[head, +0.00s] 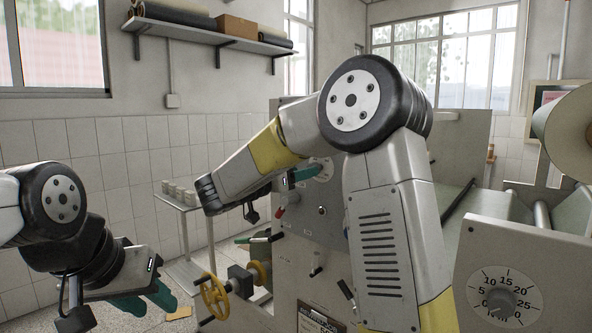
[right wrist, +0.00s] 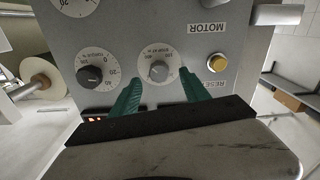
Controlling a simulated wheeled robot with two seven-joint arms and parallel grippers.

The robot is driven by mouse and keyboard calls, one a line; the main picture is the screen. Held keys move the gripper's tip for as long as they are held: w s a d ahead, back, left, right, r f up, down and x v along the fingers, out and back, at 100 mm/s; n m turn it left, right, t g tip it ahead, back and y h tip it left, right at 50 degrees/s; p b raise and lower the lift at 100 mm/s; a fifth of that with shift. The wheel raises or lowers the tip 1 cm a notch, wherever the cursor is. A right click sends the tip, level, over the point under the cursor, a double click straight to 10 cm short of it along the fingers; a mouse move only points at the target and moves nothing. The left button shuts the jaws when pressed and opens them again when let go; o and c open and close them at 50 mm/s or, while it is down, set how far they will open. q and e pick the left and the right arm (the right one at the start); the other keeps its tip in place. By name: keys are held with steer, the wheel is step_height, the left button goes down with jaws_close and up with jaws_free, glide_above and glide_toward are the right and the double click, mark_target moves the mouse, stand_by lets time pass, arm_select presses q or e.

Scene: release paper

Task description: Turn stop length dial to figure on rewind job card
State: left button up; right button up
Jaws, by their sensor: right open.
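In the right wrist view, which looks upside down, a round dial with a grey knob (right wrist: 158,71) sits on the grey panel. Its small lettering seems to read "STOP AT". My right gripper (right wrist: 160,76) is open, its green fingertips on either side of this dial; I cannot tell whether they touch it. In the head view the right gripper (head: 304,173) is at the machine's front panel, partly hidden by its arm. My left gripper (head: 147,297) is open and empty at the lower left. A dark-headed card (head: 322,317) is low on the machine, its text unreadable here.
A black-knobbed dial (right wrist: 90,76) and a brass-coloured button (right wrist: 218,63) flank the grey knob. A larger numbered dial (head: 502,301) is at the right of the machine. A yellow handwheel (head: 214,297) sticks out low. A small side table (head: 181,201) stands at the wall.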

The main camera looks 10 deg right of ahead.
steer(key=x, duration=0.5)
steer(key=shift+d, duration=0.15)
jaws_close()
